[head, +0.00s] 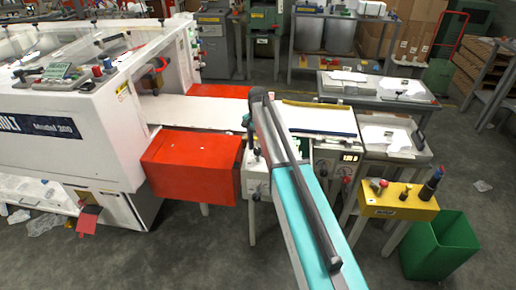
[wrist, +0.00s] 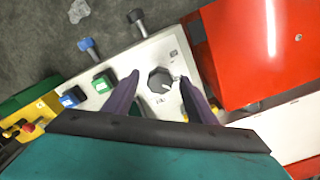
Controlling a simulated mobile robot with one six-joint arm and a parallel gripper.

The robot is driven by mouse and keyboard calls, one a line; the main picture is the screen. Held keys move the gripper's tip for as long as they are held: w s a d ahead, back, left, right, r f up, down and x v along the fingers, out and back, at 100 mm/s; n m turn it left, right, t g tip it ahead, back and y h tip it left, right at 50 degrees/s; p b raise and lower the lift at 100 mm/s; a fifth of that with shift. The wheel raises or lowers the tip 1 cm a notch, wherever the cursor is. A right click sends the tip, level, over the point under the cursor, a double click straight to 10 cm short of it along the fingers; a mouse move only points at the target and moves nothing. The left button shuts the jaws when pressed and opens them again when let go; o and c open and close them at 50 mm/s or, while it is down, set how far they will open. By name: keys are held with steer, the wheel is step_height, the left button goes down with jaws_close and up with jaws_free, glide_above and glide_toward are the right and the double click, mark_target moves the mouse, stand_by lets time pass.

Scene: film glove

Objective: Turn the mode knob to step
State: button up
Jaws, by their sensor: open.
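The mode knob appears to be the dark, many-sided knob (wrist: 159,79) on a white control panel (wrist: 128,64) in the wrist view. A small light mark shows near its lower right edge. Small printed labels around it are too blurred to read. My gripper (wrist: 158,77) is open, with one purple finger on each side of the knob. I cannot tell whether either finger touches it. In the head view my arm hides much of the panel, and the knob cannot be made out there.
Blue (wrist: 72,97) and green (wrist: 102,84) buttons sit on the panel left of the knob. A red housing (wrist: 262,50) stands close on the right. A yellow box (head: 398,203) and green bin (head: 440,245) stand at right.

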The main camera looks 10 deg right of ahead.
mark_target(258, 150)
step_height(258, 150, up, 14)
steer(key=b, duration=0.2)
steer(key=shift+b, duration=0.4)
stand_by(0.5)
steer(key=shift+f, duration=0.2)
steer(key=s+f+n, duration=0.3)
steer(key=s+f, duration=0.6)
steer(key=f, duration=0.4)
steer(key=s+f+n, duration=0.4)
steer(key=s+f, duration=0.6)
steer(key=f, duration=0.2)
steer(key=s+f+n+g, duration=0.1)
steer(key=s+f+g, duration=0.1)
steer(key=s+f, duration=0.6)
steer(key=s+f+n+g, duration=0.1)
steer(key=s+f+g, duration=0.1)
steer(key=s+f, duration=0.7)
steer(key=s+d+f+n+g, duration=0.1)
steer(key=s+f, duration=0.7)
steer(key=s, duration=1.1)
steer(key=shift+f+g, duration=0.35)
steer(key=shift+g, duration=0.05)
